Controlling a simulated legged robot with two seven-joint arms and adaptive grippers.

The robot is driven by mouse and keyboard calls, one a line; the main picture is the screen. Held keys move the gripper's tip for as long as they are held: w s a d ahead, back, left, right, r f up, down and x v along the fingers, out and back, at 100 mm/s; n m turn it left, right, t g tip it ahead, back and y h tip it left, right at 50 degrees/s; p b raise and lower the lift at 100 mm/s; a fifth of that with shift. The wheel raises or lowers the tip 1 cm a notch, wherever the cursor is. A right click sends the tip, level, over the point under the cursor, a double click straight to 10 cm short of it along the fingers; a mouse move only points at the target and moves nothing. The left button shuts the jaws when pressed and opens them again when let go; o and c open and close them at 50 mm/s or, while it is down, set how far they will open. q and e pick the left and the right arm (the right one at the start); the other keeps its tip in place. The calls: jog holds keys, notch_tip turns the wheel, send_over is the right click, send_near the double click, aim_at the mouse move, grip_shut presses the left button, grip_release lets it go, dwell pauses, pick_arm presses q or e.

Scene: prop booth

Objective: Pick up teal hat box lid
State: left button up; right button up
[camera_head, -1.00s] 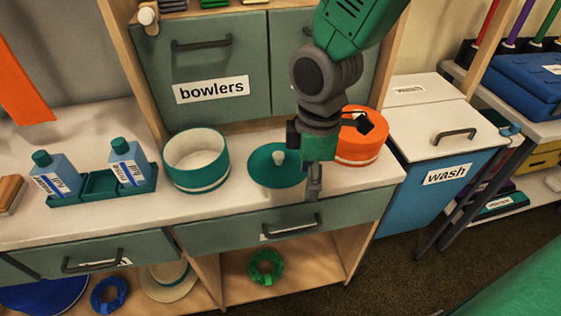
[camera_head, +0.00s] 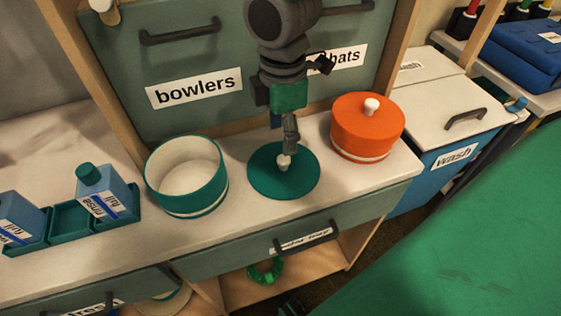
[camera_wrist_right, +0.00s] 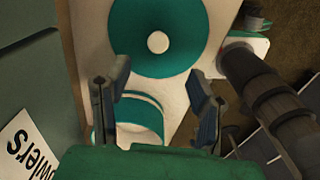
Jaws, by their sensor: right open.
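The teal hat box lid (camera_head: 262,185) lies flat on the white counter, its pale knob (camera_head: 284,163) upward. It also shows in the right wrist view (camera_wrist_right: 190,25), beyond the fingers. My right gripper (camera_head: 289,147) is open, pointing down above the lid, close over the knob and partly overlapping it in the head view. In the right wrist view my open fingers (camera_wrist_right: 158,85) have an empty gap between them, with the knob above that gap in the picture. A dark part at the head view's bottom edge may be my left gripper; its jaws cannot be made out.
An open teal and white hat box (camera_head: 187,180) stands left of the lid. A lidded orange box (camera_head: 366,130) stands close on its right. Bottles in a teal tray (camera_head: 72,216) are further left. Cabinet doors (camera_head: 160,55) rise behind; the front counter strip is clear.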

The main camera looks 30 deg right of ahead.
aim_at(283, 159)
jog(key=f, duration=0.3)
jog(key=shift+w+a+b, duration=0.1)
jog(key=shift+a+b, duration=0.15)
jog(key=shift+b, duration=0.05)
jog(key=shift+w+d+f, duration=0.1)
jog(key=shift+d+f, duration=0.05)
jog(key=shift+f, duration=0.2)
jog(key=shift+d+f, duration=0.45)
jog(key=shift+d, duration=0.05)
notch_tip(283, 159, down, 4)
jog(key=shift+f+b, duration=0.25)
jog(key=shift+b, duration=0.7)
jog(key=shift+a+r, duration=0.1)
jog(key=shift+a, duration=0.25)
jog(key=c, duration=1)
jog(key=shift+d, duration=0.15)
grip_shut()
jog(key=shift+d, duration=0.2)
